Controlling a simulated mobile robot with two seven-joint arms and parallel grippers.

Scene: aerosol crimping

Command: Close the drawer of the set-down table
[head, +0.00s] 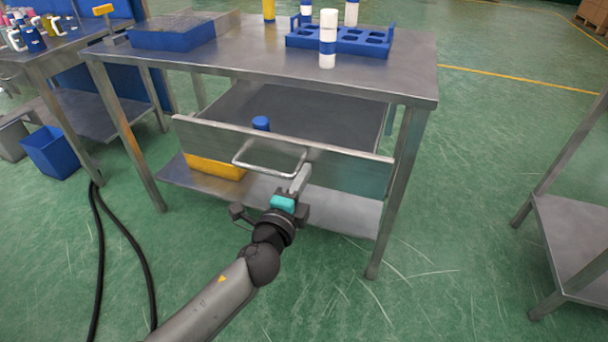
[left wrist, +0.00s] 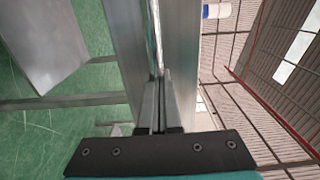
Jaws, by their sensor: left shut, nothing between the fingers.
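The set-down table (head: 400,84) is a grey metal table in the middle of the head view. Its drawer (head: 345,167) is pulled out towards me, with a bent metal bar handle (head: 262,172) on the front panel. My left gripper (head: 302,174) is shut and empty at the right end of the handle, close to the front panel. In the left wrist view its fingers (left wrist: 160,88) point at the grey panel. I cannot tell whether they touch it. My right gripper is not in view.
A blue-capped object (head: 261,123) is in the drawer. A blue rack (head: 345,42), a white-and-blue can (head: 327,45) and a blue tray (head: 170,38) are on the tabletop. A yellow bin (head: 215,168) is on the lower shelf. Another table (head: 572,235) stands at the right.

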